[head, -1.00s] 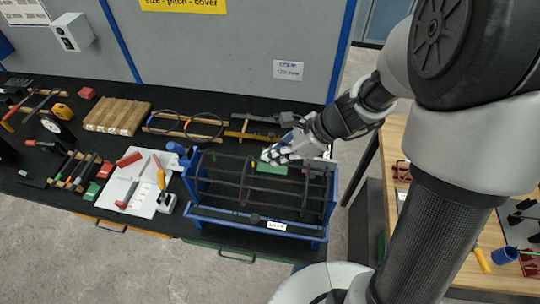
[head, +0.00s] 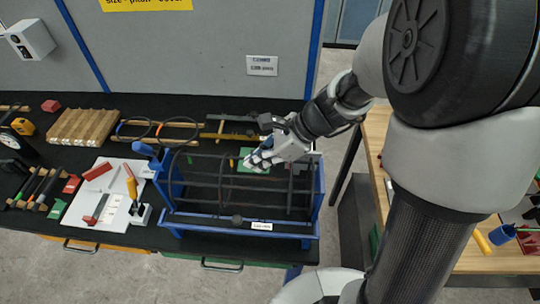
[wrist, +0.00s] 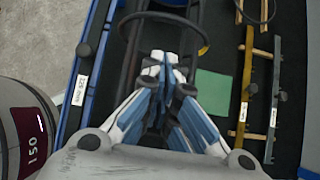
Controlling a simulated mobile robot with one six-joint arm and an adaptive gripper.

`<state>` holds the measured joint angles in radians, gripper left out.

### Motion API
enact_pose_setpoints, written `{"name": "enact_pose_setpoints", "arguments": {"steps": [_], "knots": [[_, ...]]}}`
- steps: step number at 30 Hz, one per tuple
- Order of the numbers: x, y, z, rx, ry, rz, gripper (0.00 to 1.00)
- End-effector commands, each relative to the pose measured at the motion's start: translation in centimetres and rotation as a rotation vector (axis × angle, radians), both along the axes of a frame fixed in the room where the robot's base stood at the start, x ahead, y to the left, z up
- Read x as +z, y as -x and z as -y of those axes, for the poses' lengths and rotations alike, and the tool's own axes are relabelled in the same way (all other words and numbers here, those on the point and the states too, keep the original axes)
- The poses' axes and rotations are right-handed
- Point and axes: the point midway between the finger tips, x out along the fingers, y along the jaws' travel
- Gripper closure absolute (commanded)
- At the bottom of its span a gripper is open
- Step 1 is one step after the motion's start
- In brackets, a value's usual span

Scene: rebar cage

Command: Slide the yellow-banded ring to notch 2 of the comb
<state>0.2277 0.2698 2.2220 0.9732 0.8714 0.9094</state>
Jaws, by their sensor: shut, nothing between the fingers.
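The cage stands in a blue frame (head: 235,227) on the black bench, with dark bars running left to right. Dark rings hang around the bars: a left ring (head: 168,172), a middle ring (head: 221,182) and one at the right. In the wrist view, a dark ring (wrist: 165,14) arches ahead of my fingertips, with a small yellow band (wrist: 203,51) on its right side. My gripper (head: 253,164) is shut and empty above the cage, right of the middle ring; its fingers also show in the wrist view (wrist: 166,66). I cannot make out the comb or its notches clearly.
A green patch (head: 254,158) lies behind my gripper. A white board (head: 105,195) with tools is left of the frame. A wooden table (head: 462,258) stands at the right.

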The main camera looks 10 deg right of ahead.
Motion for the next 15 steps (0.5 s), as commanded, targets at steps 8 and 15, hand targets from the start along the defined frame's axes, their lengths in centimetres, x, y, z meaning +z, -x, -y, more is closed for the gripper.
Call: {"name": "enact_pose_setpoints", "arguments": {"steps": [8,15], "knots": [[-2.0,-1.2,-3.7,0.002,0.001,0.002,1.00],[-2.0,-1.5,-4.7,0.000,0.000,0.001,1.00]]}}
